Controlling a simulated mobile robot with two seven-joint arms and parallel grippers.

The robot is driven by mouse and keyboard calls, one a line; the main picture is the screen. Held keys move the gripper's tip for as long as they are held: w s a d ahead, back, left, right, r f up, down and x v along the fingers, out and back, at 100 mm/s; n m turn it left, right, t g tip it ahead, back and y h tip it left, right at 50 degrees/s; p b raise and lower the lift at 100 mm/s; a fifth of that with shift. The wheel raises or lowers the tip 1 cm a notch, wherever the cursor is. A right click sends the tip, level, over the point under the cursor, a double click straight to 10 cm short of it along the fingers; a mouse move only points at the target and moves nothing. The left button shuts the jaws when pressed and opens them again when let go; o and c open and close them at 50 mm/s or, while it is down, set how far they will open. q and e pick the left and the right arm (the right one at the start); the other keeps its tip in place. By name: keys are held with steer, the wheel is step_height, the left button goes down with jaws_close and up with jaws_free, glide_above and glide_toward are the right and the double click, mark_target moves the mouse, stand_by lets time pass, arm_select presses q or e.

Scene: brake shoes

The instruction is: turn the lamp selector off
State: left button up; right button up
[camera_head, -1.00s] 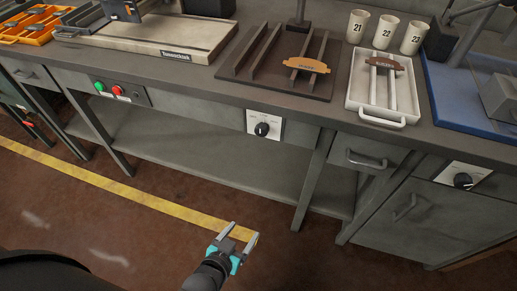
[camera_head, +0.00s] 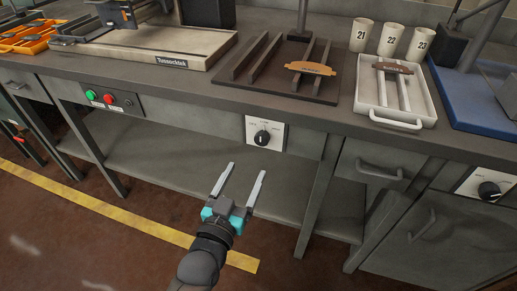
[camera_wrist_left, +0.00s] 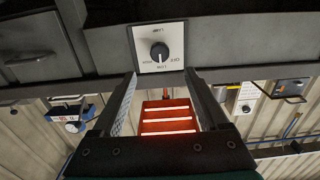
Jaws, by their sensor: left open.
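The lamp selector is a black round knob (camera_head: 262,138) on a white label plate (camera_head: 279,133), set in the front edge of the workbench. In the left wrist view the knob (camera_wrist_left: 159,51) sits upside down on its plate, just beyond the fingertips and roughly centred between them. My right gripper is not in view.
A second black knob (camera_head: 489,190) is on the cabinet at the right. A green and red button box (camera_head: 110,99) is on the bench front at the left. A drawer with a handle (camera_head: 377,166) is right of the selector. The space before the selector is clear.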

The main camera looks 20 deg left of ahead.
mark_target(260, 142)
arm_select(q)
steer(key=w+b, duration=0.3)
steer(key=w, duration=0.5)
steer(key=shift+w+d+f, duration=0.1)
steer(key=shift+w+d, duration=0.05)
steer(key=shift+w, duration=1)
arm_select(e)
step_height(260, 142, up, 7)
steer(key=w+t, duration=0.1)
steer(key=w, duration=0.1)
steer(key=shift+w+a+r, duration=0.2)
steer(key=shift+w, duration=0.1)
arm_select(q)
steer(key=shift+c, duration=0.2)
jaws_close()
